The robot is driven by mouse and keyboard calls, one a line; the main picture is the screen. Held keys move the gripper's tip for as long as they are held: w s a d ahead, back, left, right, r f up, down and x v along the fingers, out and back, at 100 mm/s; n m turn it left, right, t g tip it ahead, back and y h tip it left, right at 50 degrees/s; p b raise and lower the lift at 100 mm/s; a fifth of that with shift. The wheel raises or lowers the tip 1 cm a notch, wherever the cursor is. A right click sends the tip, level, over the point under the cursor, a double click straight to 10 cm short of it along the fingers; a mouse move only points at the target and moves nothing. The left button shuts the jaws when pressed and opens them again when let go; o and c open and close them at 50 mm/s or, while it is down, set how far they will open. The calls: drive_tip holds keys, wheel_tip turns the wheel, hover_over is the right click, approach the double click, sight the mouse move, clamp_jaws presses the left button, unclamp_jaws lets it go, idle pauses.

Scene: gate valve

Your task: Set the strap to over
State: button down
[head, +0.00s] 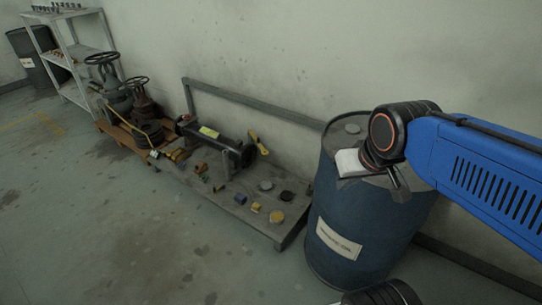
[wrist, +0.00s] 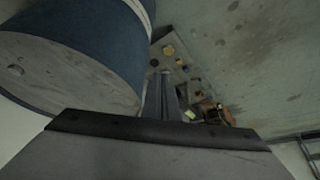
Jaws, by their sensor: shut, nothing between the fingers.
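Two valves with dark handwheels stand on an orange-brown pallet at the left of the head view: a taller grey-green valve (head: 115,92) and a smaller dark reddish valve (head: 143,104). A thin yellow line, which looks like the strap (head: 128,124), runs down from the taller valve to the pallet's front corner. Its exact path is too small to tell. My gripper (head: 398,186) is over the blue drum at the right, far from the valves. In the wrist view my gripper (wrist: 160,76) has its fingers together and empty. The pallet group (wrist: 214,112) is small beyond them.
The blue drum (head: 340,215) stands close under my gripper. A low grey platform (head: 235,205) holds a dark pipe piece (head: 215,140) and several small parts. A shelf (head: 75,55) stands at the back left. The floor (head: 110,230) at front left is clear.

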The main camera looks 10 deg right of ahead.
drive_tip(key=w+f+m+t, duration=0.3)
drive_tip(key=w+m, duration=0.1)
drive_tip(key=w, duration=2)
drive_tip(key=w+a+f+m+t, duration=0.1)
drive_tip(key=w+f+m+t, duration=0.1)
drive_tip(key=w+f, duration=0.45)
drive_tip(key=w+f+m+t, duration=0.1)
drive_tip(key=w+f+m, duration=0.15)
drive_tip(key=w, duration=0.75)
drive_tip(key=w+a+f+m+t, duration=0.1)
drive_tip(key=w+f+m+t, duration=0.1)
drive_tip(key=w+f, duration=0.45)
drive_tip(key=w+f+m+t, duration=0.2)
drive_tip(key=w+f+m, duration=0.1)
drive_tip(key=f, duration=0.8)
drive_tip(key=w+f+m+t, duration=0.2)
drive_tip(key=f+m, duration=0.1)
drive_tip(key=f, duration=0.8)
drive_tip(key=shift+w+a+f+t+y, duration=0.25)
drive_tip(key=shift+w+a+t+y, duration=0.05)
drive_tip(key=shift+w+a, duration=0.1)
drive_tip(key=shift+m, duration=0.25)
drive_tip(key=w, duration=1)
drive_tip(key=shift+a, duration=0.2)
